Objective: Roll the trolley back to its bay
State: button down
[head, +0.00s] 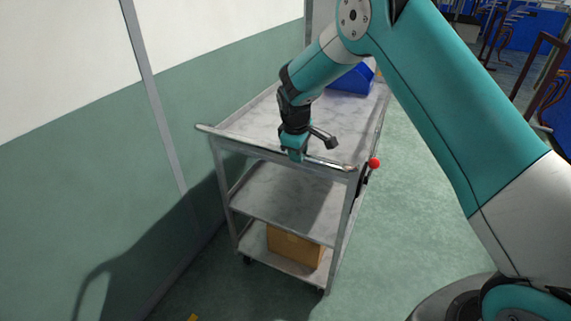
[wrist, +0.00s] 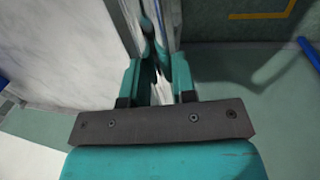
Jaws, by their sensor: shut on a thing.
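The trolley (head: 262,190) is a grey metal cart with three shelves and dark castors, standing upright beside the wall in the head view. My gripper (head: 295,153) is at its near end, shut on the push handle (head: 322,162), a bar along the top edge. In the wrist view the handle (wrist: 162,40) passes between the fingers of my gripper (wrist: 160,80), with the pale top shelf (wrist: 60,50) to its left. A yellow corner line (wrist: 262,16) is on the floor in the wrist view. Whether it marks the bay I cannot tell.
A blue bin (head: 351,80) stands on the top shelf and a brown box (head: 294,246) on the bottom one. A red knob (head: 374,163) sticks out at the trolley's right side. The wall (head: 95,190) is close on the left. Green floor (head: 415,190) is clear to the right.

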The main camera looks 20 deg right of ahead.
jog(key=w+d, duration=0.2)
jog(key=shift+w+d+r, duration=0.15)
jog(key=shift+w+d, duration=0.15)
jog(key=shift+w, duration=0.1)
jog(key=shift+w+d, duration=0.1)
jog(key=c, duration=0.9)
grip_release()
jog(key=shift+c, duration=0.2)
notch_tip(320, 180, up, 17)
jog(key=s+a+b, duration=0.2)
jog(key=b, duration=0.1)
jog(key=shift+s+a, duration=0.25)
jog(key=shift+s, duration=0.05)
